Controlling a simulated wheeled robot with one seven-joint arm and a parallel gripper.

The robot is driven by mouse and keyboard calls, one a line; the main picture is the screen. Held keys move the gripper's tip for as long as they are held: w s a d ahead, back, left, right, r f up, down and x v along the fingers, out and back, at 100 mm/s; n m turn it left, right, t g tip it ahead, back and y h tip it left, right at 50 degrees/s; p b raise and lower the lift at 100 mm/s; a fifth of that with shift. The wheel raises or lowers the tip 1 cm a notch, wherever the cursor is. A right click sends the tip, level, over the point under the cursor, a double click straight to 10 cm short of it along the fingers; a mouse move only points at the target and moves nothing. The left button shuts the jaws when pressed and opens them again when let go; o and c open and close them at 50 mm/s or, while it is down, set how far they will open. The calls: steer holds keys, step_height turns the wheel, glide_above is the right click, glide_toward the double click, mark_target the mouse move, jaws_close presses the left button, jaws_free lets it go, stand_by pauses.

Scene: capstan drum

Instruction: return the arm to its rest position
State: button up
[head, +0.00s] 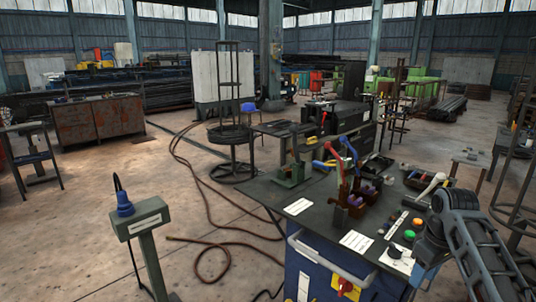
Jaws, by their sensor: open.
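My arm (478,245) shows at the lower right, in front of the right end of the dark-topped control bench (268,196). Its grey links rise from the bottom edge and bend near the bench's right side. I cannot make out my gripper's fingers in the head view. No capstan drum can be told for certain in this view.
The bench carries red and blue levers (336,160), a pale-handled lever (425,188), a green button (410,236) and an orange one (417,222). A blue-capped pedestal (140,217) stands left. A brown hose (200,190) crosses the open floor.

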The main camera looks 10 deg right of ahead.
steer(key=s+a+f+m+t, duration=0.1)
steer(key=s+a+f+t, duration=0.3)
steer(key=a+f, duration=0.45)
steer(key=s+a+f+t, duration=0.1)
steer(key=s+a+f, duration=0.6)
steer(key=a, duration=0.2)
steer(key=s+a+f+m+t, duration=0.15)
steer(key=s+a, duration=0.25)
steer(key=s, duration=0.4)
steer(key=s+a+r+t, duration=0.15)
steer(key=s+r, duration=0.25)
steer(key=s, duration=0.4)
steer(key=s+a+r+t, duration=0.15)
steer(key=s+r, duration=0.25)
steer(key=s, duration=0.4)
steer(key=s+d+r+t, duration=0.1)
steer(key=s+r+t, duration=0.1)
steer(key=s+r, duration=0.3)
steer(key=s+d+r+t, duration=0.1)
steer(key=s+r, duration=0.5)
steer(key=r, duration=0.6)
steer(key=shift+s+r+t, duration=0.2)
steer(key=shift+r+t, duration=0.05)
steer(key=shift+t, duration=0.5)
steer(key=shift+m, duration=0.25)
